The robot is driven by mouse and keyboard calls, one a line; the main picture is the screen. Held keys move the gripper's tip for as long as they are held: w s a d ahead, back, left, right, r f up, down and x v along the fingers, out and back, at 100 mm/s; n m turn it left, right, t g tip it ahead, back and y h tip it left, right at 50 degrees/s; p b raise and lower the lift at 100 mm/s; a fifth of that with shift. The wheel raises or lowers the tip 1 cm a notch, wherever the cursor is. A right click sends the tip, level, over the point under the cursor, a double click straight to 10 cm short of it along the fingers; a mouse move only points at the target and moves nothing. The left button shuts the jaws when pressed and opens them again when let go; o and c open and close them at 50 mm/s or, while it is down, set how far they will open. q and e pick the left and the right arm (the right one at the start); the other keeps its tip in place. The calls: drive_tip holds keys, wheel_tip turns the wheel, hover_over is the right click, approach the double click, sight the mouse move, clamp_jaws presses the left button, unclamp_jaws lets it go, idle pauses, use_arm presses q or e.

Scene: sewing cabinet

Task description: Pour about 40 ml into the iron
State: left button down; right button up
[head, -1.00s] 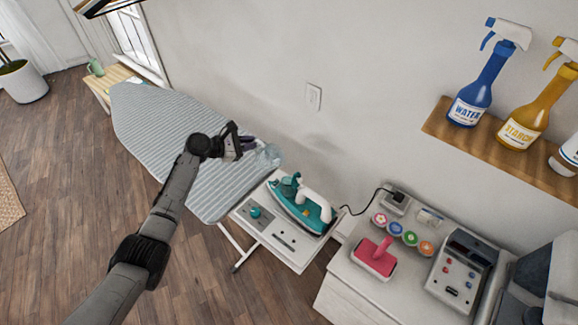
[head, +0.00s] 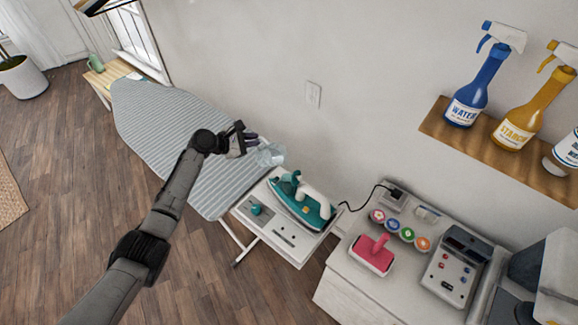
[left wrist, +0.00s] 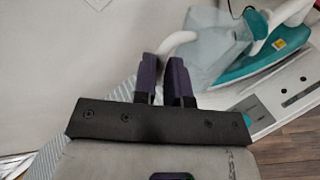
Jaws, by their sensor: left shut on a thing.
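The teal and white iron (head: 312,208) rests on the white panel at the near end of the ironing board; it also shows in the left wrist view (left wrist: 262,60). A small teal knob or cap (head: 256,208) is on the panel beside it. My left gripper (head: 250,143) is shut on the pale handle of a clear cup (head: 270,154), which looks bluish and tilted in the left wrist view (left wrist: 208,50). The cup is just beyond the iron's far end, overlapping it in the wrist view. I cannot make out its liquid level or any stream. My right gripper is out of view.
The striped ironing board (head: 165,125) stretches to the back left. A white cabinet (head: 340,285) at right bears a pink brush-like tool (head: 372,255), several coloured discs and a control box (head: 455,265). A wall shelf (head: 480,150) holds spray bottles.

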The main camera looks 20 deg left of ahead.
use_arm(q)
drive_tip(key=shift+d+r+p, duration=0.25)
drive_tip(key=shift+r+p, duration=0.25)
drive_tip(key=shift+p, duration=0.1)
drive_tip(key=shift+d+r+m+y+p, duration=0.15)
drive_tip(key=shift+r+m+y+p, duration=0.05)
drive_tip(key=shift+m+y+p, duration=0.1)
drive_tip(key=shift+r, duration=0.1)
idle(0.5)
drive_tip(key=shift+r+y+p, duration=0.2)
drive_tip(key=shift+y+p, duration=0.1)
drive_tip(key=shift+p, duration=0.2)
idle(0.3)
drive_tip(key=shift+d+r+m+p, duration=0.1)
drive_tip(key=shift+r+m+p, duration=0.1)
drive_tip(key=shift+m+p, duration=0.15)
idle(0.4)
drive_tip(key=shift+s+d+r, duration=0.1)
drive_tip(key=shift+r, duration=0.05)
idle(0.4)
drive_tip(key=w+a+f+n+h+b, duration=0.1)
drive_tip(key=a+f+n+h+b, duration=0.3)
drive_tip(key=f+b, duration=0.3)
drive_tip(key=a+b, duration=0.1)
drive_tip(key=b, duration=0.4)
drive_tip(key=shift+a+f+t, duration=0.2)
drive_tip(key=shift+a+t, duration=0.15)
drive_tip(key=shift+t, duration=0.05)
